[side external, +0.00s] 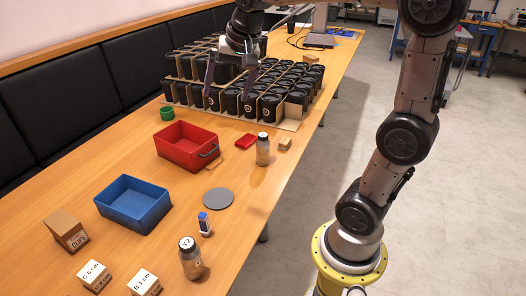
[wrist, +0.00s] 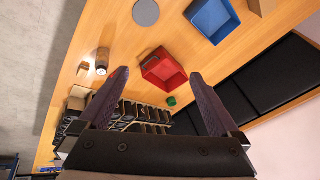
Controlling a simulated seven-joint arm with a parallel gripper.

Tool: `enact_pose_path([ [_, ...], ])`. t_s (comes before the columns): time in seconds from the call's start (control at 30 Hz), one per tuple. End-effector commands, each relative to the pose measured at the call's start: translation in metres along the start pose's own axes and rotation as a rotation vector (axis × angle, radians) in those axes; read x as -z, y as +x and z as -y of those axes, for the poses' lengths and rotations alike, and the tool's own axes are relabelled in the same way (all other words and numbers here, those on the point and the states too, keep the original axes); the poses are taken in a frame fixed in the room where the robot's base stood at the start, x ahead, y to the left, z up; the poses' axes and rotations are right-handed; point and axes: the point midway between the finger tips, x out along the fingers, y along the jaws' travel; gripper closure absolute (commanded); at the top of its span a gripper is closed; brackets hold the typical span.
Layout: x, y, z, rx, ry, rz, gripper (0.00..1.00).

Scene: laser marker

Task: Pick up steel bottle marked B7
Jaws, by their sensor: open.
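No mark B7 can be read in either view. A second bottle (side external: 191,260), marked Y2, stands at the near edge. Several dark cylinders (side external: 230,103) stand in a divided cardboard grid (side external: 290,126); their marks are unreadable. My gripper (side external: 230,88) is open and empty above the front of this grid, and its two fingers are spread in the wrist view (wrist: 158,75).
A red bin (side external: 187,147), a blue bin (side external: 132,203), a green cup (side external: 166,113), a grey disc (side external: 218,198) and a small red item (side external: 246,142) lie on the table (side external: 120,160). Small boxes (side external: 66,231) are at the near left. Black seats (side external: 75,85) line the left.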

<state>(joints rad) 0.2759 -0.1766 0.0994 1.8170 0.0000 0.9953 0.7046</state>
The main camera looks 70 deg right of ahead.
Motion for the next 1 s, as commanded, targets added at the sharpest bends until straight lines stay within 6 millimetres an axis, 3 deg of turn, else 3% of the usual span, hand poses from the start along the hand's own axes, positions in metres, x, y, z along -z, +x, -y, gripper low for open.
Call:
enact_pose_path([
  [0.03,0.023,0.017,-0.002,-0.031,0.07,0.011,0.02],
  [0.23,0.099,0.087,-0.029,-0.138,0.321,0.049,0.02],
  [0.43,0.153,0.17,-0.093,-0.245,0.522,0.104,0.02],
  [0.6,0.166,0.225,-0.154,-0.318,0.625,0.162,0.02],
  [0.7,0.161,0.244,-0.18,-0.35,0.665,0.197,0.02],
  [0.87,0.159,0.254,-0.198,-0.363,0.692,0.207,0.02],
  [1.0,0.151,0.275,-0.203,-0.364,0.691,0.21,0.02],
])
